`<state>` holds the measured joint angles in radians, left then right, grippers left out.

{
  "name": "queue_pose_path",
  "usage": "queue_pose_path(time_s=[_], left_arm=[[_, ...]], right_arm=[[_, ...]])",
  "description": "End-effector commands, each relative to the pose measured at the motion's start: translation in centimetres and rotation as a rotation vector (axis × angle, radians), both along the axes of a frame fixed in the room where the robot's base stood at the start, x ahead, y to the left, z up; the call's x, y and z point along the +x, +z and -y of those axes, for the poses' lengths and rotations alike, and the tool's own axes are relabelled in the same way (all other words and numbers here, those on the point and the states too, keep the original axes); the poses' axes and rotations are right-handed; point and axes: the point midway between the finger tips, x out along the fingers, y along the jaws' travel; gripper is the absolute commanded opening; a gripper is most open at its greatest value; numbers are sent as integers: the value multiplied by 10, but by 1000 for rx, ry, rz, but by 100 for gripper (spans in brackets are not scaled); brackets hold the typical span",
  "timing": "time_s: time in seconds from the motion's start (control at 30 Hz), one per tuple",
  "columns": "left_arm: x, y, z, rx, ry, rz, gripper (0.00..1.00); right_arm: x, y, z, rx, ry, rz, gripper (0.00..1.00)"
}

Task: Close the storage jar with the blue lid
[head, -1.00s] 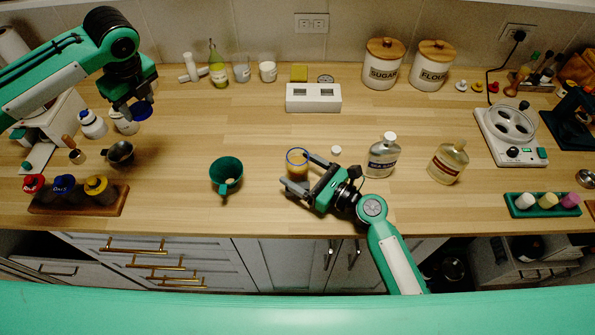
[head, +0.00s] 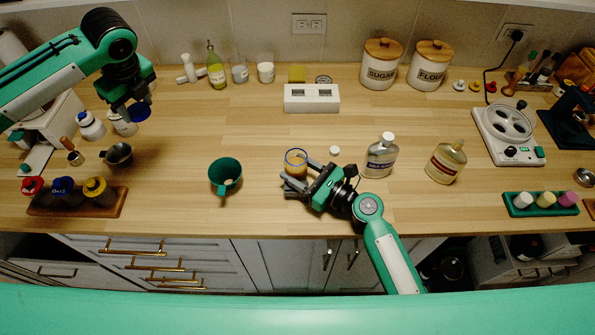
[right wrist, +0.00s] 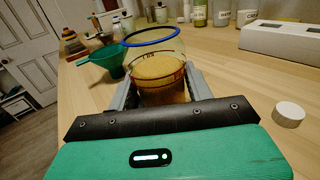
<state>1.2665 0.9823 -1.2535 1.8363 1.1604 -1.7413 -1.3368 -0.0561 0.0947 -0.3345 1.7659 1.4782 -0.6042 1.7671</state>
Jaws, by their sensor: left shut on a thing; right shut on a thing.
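The storage jar (head: 296,163) is clear with a blue rim and holds something tan in its lower part. It stands upright and open-topped near the front middle of the counter. In the right wrist view the jar (right wrist: 158,78) is between the two fingers of my right gripper (right wrist: 160,88). My right gripper, also in the head view (head: 298,177), is shut on the jar. My left gripper (head: 134,106) is shut on the blue lid (head: 139,112) and holds it above the counter at the left, well apart from the jar.
A green funnel (head: 225,174) stands left of the jar. A small white cap (head: 335,150) and two labelled bottles (head: 380,158) (head: 446,163) are to its right. A metal cup (head: 118,156) and white bottles (head: 91,126) are near my left gripper. The counter between the grippers is mostly clear.

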Motion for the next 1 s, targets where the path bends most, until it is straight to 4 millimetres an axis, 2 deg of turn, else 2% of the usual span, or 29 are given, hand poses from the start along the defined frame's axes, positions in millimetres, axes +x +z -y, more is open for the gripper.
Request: queue_pose_path(time_s=[0.27, 0.47, 1.0], left_arm=[[0, 2, 0, 0, 0, 0, 26], [0, 5, 0, 0, 0, 0, 26], [0, 17, 0, 0, 0, 0, 26]], right_arm=[[0, 9, 0, 1, 1, 2, 21], [0, 23, 0, 1, 1, 4, 21], [0, 89, 0, 1, 0, 5, 21]])
